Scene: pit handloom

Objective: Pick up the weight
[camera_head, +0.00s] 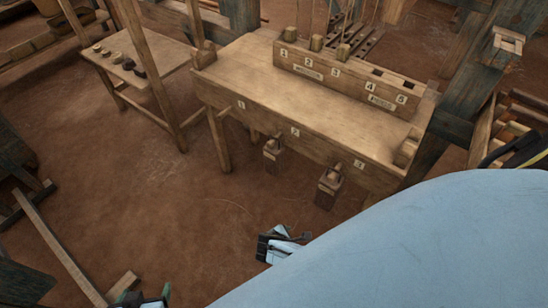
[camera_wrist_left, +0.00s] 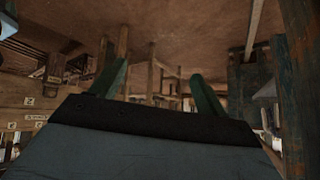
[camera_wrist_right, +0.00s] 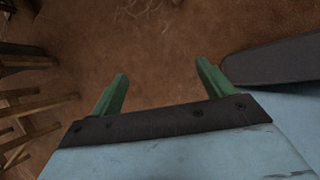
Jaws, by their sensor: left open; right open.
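Two wooden block-shaped pieces with knobbed tops, which look like weights, hang at the bench's front: one (camera_head: 272,152) near the middle, one (camera_head: 329,188) further right. Several wooden pegs (camera_head: 316,43) stand in the numbered rack (camera_head: 345,75) on the bench; slots 4 and 5 look empty. I cannot tell which piece is the task's weight. My left gripper (camera_head: 147,299) is at the bottom edge, far from the bench; its wrist view shows spread, empty fingers (camera_wrist_left: 157,78). My right gripper (camera_head: 288,242) is below the hanging pieces, apart from them; its fingers (camera_wrist_right: 162,75) are open and empty over the floor.
The wooden bench (camera_head: 240,75) has numbers along its front. A side table (camera_head: 150,42) at the left holds several small round pieces. A dark post (camera_head: 470,80) stands at the right. Timber (camera_head: 60,250) lies at lower left. The brown floor (camera_head: 140,200) between is clear.

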